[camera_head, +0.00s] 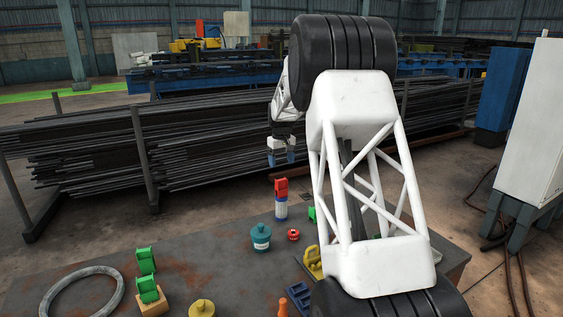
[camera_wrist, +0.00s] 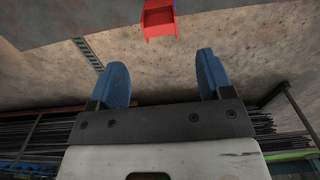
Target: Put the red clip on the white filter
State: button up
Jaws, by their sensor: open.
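The red clip (camera_head: 281,187) sits upright on top of the white filter (camera_head: 281,209), a white cylinder with a blue band, standing on the table. My gripper (camera_head: 281,160) is above and apart from the red clip, with its blue fingers spread and nothing between them. In the wrist view the open gripper (camera_wrist: 162,63) shows both fingers, and the red clip (camera_wrist: 160,22) is at the top edge, beyond the fingertips. A little blue shows beside the clip there; the rest of the filter is hidden or out of frame.
A teal pot (camera_head: 261,238) and a small red round part (camera_head: 293,235) stand near the filter. Green clips (camera_head: 146,261), a yellow part (camera_head: 313,263), a yellow knob (camera_head: 202,308) and a grey ring (camera_head: 83,294) lie on the table (camera_head: 195,258). My arm hides the table's right part.

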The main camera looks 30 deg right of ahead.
dwell(0.4)
jog(key=s+a+r, duration=0.4)
jog(key=s+a, duration=0.3)
jog(key=s, duration=0.2)
jog(key=s+a+r+t, duration=0.1)
jog(key=s+a+r, duration=0.4)
jog(key=s, duration=0.4)
jog(key=s+a+r, duration=0.3)
jog(key=s+a, duration=0.5)
jog(key=s, duration=0.1)
jog(key=s+a+f, duration=0.2)
jog(key=s+a, duration=0.1)
jog(key=s, duration=0.7)
jog(key=s+a+f+t, duration=0.1)
jog(key=s+a+f, duration=0.2)
jog(key=s, duration=0.8)
jog(key=s+a+f, duration=0.2)
jog(key=s+a, duration=0.2)
jog(key=s, duration=0.6)
jog(key=shift+s+a+f+t, duration=0.2)
jog(key=shift+s+a+t, duration=0.05)
jog(key=shift+a+t, duration=0.05)
